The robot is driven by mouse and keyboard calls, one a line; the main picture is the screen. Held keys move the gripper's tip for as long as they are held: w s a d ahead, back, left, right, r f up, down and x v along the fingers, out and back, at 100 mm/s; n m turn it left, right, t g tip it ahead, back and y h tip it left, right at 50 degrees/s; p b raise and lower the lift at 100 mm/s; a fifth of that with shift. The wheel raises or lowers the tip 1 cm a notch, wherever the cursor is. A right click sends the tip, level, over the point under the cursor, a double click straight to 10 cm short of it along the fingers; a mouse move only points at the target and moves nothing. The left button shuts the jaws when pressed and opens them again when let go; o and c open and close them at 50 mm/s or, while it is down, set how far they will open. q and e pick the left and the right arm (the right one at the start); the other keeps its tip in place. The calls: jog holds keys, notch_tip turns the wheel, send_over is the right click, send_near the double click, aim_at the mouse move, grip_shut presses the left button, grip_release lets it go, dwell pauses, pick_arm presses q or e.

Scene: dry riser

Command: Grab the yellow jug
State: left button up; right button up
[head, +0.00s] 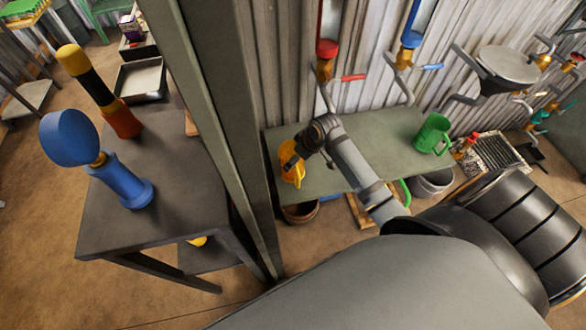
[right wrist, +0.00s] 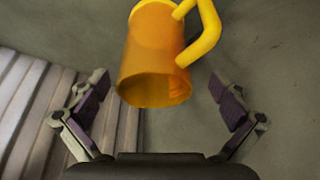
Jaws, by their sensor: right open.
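The yellow jug (head: 292,174) stands at the left end of the grey-green bench (head: 345,178) in the head view, partly hidden by my right gripper (head: 291,158). In the right wrist view the jug (right wrist: 150,52) is ahead of the palm, its open rim toward me and its handle at the upper right. The fingers of my right gripper (right wrist: 160,92) are spread open on either side of the rim, with gaps to the jug. I cannot tell how deep the jug sits between them. My left gripper is not in view.
A green jug (head: 432,134) stands at the bench's right end. A grey post (head: 222,110) rises just left of the bench. Red and blue-handled pipes (head: 327,60) run up the corrugated wall behind. A dark table (head: 175,200) with a blue fitting (head: 122,180) is at left.

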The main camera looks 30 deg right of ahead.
jog(key=x, duration=0.2)
jog(key=b+x, duration=0.1)
jog(key=x, duration=0.4)
jog(key=shift+d+b, duration=0.3)
jog(key=shift+d, duration=0.1)
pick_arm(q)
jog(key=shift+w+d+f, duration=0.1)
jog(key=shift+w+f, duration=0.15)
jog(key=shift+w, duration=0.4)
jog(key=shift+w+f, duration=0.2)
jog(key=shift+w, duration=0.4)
pick_arm(e)
jog(key=shift+s, duration=0.1)
jog(key=c, duration=1.1)
